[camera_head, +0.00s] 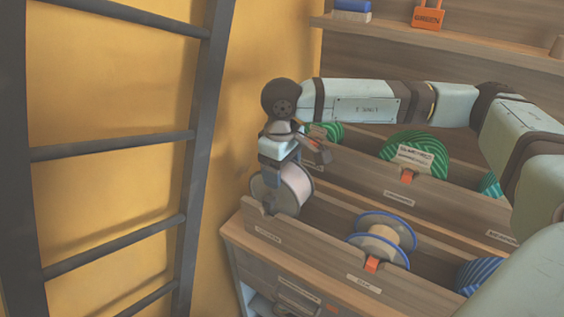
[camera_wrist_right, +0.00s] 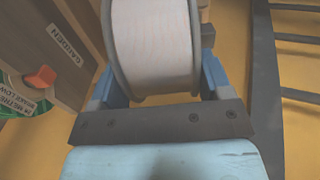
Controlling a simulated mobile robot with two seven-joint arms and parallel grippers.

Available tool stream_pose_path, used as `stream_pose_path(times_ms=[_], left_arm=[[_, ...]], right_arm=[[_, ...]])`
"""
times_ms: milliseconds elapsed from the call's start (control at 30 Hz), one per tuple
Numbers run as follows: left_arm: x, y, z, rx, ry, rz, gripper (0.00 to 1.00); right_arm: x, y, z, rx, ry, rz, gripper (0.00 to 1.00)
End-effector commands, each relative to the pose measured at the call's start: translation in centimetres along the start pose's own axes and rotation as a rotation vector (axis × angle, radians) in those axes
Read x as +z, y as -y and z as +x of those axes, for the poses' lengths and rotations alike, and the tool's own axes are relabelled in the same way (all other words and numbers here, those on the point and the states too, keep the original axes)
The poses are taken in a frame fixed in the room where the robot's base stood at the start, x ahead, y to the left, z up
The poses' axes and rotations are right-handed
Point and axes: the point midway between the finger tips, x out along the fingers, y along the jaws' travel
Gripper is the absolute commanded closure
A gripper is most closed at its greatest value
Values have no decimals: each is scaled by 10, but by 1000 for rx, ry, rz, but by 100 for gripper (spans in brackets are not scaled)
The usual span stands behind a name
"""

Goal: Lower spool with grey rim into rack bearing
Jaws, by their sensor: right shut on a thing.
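The spool with grey rim (camera_head: 294,180) is at the left end of the front rack (camera_head: 325,257), partly overlapped by the rack's end wall in the head view. Its wound part is pale pinkish white. My right gripper (camera_head: 277,174) is shut on it from above. In the right wrist view the spool (camera_wrist_right: 154,45) sits between the two blue fingers (camera_wrist_right: 158,88). The bearing under the spool is hidden, so I cannot tell whether the spool touches it. My left gripper is not in view.
A blue-rimmed spool (camera_head: 383,236) and a blue striped roll (camera_head: 477,274) sit further right in the front rack. Green striped rolls (camera_head: 416,150) sit in the rack behind. A dark ladder (camera_head: 115,150) stands at the left against the yellow wall. A shelf (camera_head: 450,45) runs above.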

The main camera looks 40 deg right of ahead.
Motion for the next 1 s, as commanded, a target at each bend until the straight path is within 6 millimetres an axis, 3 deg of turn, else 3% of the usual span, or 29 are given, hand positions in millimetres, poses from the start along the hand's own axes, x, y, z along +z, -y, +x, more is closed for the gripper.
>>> stream_pose_path(times_ms=[200,400,867,900,1000], left_arm=[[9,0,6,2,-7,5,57],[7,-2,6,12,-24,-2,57],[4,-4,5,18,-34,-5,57],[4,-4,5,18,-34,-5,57],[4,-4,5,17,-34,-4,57]], right_arm=[[0,0,25,0,1,0,86],[0,0,36,-1,0,0,86],[0,0,40,0,0,0,86],[0,0,40,0,0,0,23],[0,0,40,0,0,0,0]])
